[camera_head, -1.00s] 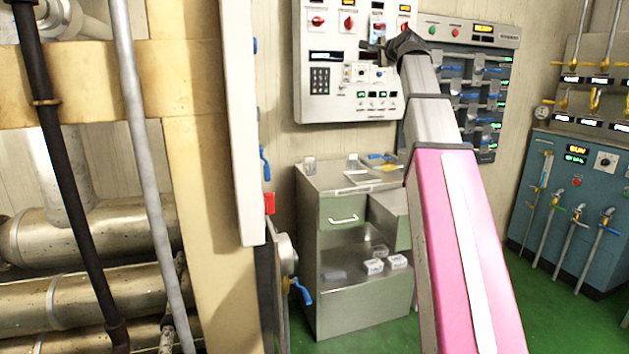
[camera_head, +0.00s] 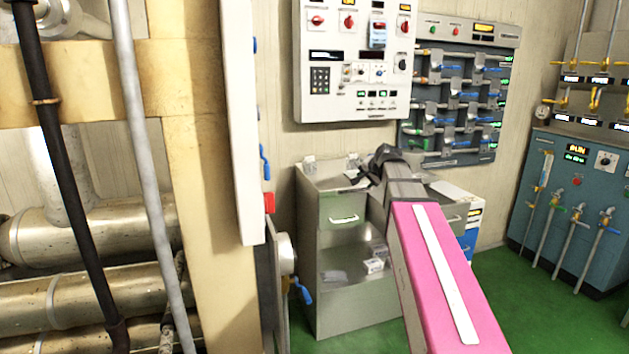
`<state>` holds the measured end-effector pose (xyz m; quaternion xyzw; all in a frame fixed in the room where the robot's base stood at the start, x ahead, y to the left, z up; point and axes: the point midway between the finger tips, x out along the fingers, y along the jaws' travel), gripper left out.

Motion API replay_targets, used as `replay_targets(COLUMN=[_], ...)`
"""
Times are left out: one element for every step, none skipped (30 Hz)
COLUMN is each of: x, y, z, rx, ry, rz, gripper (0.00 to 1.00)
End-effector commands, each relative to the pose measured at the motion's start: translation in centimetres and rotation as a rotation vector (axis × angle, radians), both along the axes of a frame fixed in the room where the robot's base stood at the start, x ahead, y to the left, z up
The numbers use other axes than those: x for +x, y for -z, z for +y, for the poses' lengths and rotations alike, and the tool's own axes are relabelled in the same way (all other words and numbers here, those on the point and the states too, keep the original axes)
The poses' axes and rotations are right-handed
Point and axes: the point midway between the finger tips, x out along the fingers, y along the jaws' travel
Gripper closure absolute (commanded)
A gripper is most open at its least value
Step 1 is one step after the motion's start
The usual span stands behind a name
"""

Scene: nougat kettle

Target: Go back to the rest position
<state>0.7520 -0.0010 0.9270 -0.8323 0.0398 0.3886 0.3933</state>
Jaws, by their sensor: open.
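My pink and grey arm reaches up from the lower right of the picture. My gripper (camera_head: 374,168) is at its far end, dark and small, in front of the top of the grey cabinet. Its fingers are hard to make out at this size, and I see nothing held in it. It is well below the white control panel (camera_head: 353,105) on the wall and apart from it. My arm hides part of the cabinet's front and top.
The grey cabinet (camera_head: 340,285) has drawers and a lower shelf with small white boxes (camera_head: 374,265). A dark valve panel (camera_head: 450,151) hangs on the wall. A blue machine (camera_head: 570,235) stands right. A beige pillar (camera_head: 205,200) and pipes fill the left. Green floor is clear at the right.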

Motion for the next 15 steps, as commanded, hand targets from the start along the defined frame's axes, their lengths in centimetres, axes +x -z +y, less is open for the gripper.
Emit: replay_targets(x=[-1.2,-1.8,-2.6,-3.2,-3.8,-4.7,-5.4,-6.0,-7.0,-7.8,-8.5,-9.5,-10.3,-11.2,-12.3], y=[2.6,3.9,5.7,7.0,8.3,10.0,11.2,12.5,14.0,15.3,16.4,17.9,19.0,20.1,21.5], z=[0.2,0.3,0.3,0.4,0.4,0.5,0.5,0.5,0.6,0.6,0.6,0.6,0.7,0.7,0.7], rx=[-0.03,-0.05,-0.077,-0.095,-0.115,-0.139,-0.157,-0.175,-0.199,-0.217,-0.234,-0.256,-0.273,-0.289,-0.31], ry=[-0.021,-0.036,-0.056,-0.071,-0.087,-0.108,-0.124,-0.14,-0.163,-0.18,-0.197,-0.222,-0.24,-0.259,-0.285], rz=[0.033,0.053,0.078,0.096,0.116,0.142,0.16,0.179,0.204,0.224,0.243,0.269,0.288,0.308,0.332], gripper=[0.54,0.54,0.54,0.54,0.54,0.54,0.54,0.54,0.54,0.54,0.54,0.54,0.54,0.54,0.54])
